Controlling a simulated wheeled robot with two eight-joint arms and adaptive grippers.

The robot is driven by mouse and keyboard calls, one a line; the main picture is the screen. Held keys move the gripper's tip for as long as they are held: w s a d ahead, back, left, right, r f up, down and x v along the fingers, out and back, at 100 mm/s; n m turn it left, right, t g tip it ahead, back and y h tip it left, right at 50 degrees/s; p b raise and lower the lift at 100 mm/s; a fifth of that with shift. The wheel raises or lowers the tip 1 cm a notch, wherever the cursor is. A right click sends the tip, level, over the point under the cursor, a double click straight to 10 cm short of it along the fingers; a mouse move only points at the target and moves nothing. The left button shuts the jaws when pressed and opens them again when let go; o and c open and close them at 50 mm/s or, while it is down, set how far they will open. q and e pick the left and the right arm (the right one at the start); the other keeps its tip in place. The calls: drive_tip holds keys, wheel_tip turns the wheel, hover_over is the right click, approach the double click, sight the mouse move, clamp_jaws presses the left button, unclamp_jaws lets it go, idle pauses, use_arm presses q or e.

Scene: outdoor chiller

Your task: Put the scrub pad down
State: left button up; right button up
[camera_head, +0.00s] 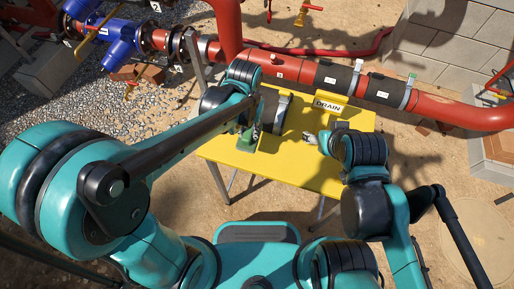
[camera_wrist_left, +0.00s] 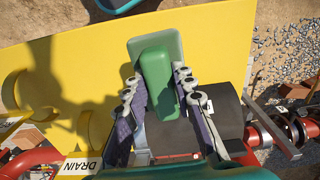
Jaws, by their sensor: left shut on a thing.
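The green scrub pad (camera_wrist_left: 156,46) has a raised grip block on its back. My left gripper (camera_wrist_left: 158,88) is shut on that block, one finger on each side. In the head view the pad (camera_head: 245,140) shows in part below my left arm, over the yellow table (camera_head: 310,172). I cannot tell whether its underside touches the tabletop. My right gripper (camera_head: 311,138) is over the table's right part, mostly hidden by its own wrist; its opening is unclear.
A dark cylinder (camera_wrist_left: 222,122) lies beside the left gripper. A yellow holder with a DRAIN label (camera_head: 328,104) stands at the table's back edge. Red pipe (camera_head: 278,70) runs behind the table. Bare tabletop lies at the front and in the middle.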

sight(257, 141)
use_arm(q)
drive_tip(key=shift+s+d+r+m, duration=0.15)
drive_tip(key=shift+s+d, duration=0.25)
drive_tip(key=shift+d, duration=0.2)
drive_tip(key=shift+s+d+r+m, duration=0.1)
drive_tip(key=shift+s+d+m, duration=0.05)
drive_tip(key=shift+s+d, duration=0.35)
drive_tip(key=f+b, duration=0.1)
drive_tip(key=f, duration=0.1)
drive_tip(key=f+b, duration=0.1)
drive_tip(key=f, duration=0.2)
drive_tip(key=shift+w+d, duration=0.1)
drive_tip(key=shift+d, duration=0.1)
drive_tip(key=shift+f+b, duration=0.95)
drive_tip(key=shift+f, duration=1.25)
use_arm(e)
wheel_tip(257, 141, down, 3)
use_arm(q)
drive_tip(key=shift+f, duration=0.1)
drive_tip(key=o, duration=1)
use_arm(e)
drive_tip(key=shift+f, duration=0.15)
